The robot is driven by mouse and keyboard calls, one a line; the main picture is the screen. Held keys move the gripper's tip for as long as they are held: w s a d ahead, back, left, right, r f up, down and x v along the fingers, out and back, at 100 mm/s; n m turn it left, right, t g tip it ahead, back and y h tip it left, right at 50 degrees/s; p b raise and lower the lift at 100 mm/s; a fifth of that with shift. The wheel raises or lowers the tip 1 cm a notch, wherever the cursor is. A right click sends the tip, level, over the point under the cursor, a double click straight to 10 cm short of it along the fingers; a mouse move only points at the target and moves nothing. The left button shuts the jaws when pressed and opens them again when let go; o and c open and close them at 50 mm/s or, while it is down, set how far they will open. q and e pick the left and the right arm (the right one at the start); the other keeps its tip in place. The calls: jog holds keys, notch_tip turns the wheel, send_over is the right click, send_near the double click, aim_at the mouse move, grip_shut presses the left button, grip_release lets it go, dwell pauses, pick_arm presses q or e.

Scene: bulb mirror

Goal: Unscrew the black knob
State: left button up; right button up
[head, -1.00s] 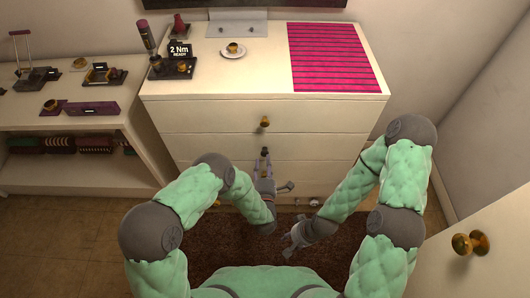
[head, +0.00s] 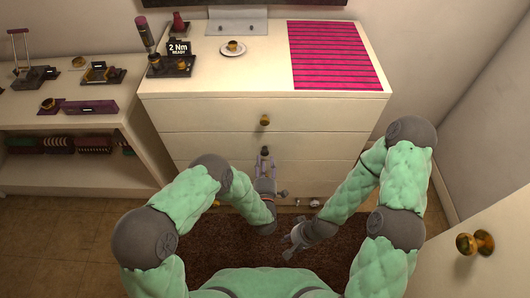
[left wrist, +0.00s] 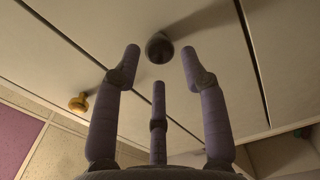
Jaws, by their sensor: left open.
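The black knob (head: 265,150) sits on a drawer front of the white dresser, below a brass knob (head: 265,120). In the left wrist view the dark knob (left wrist: 159,48) is ahead of the fingers, between the two outer fingertips, with a gap on each side. My left gripper (head: 265,163) is open and empty, right in front of the black knob; its three purple fingers show in the left wrist view. My right gripper (head: 291,246) hangs low in front of the dresser, away from the knob; its fingers are too small to read.
The dresser top (head: 255,75) holds a black stand with a "2 Nm READY" display (head: 179,48), a cup on a saucer (head: 233,48) and a pink striped mat (head: 332,55). A shelf (head: 60,125) stands at left. A door with a brass handle (head: 475,243) is at lower right.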

aim_at(264, 155)
pick_arm(q)
jog(key=m, duration=0.4)
jog(key=shift+m+b, duration=0.3)
jog(key=m, duration=0.4)
jog(key=shift+m, duration=0.4)
jog(key=m, duration=0.9)
jog(key=shift+w, duration=0.15)
jog(key=shift+w, duration=1.35)
grip_shut()
jog(key=shift+n, duration=2.5)
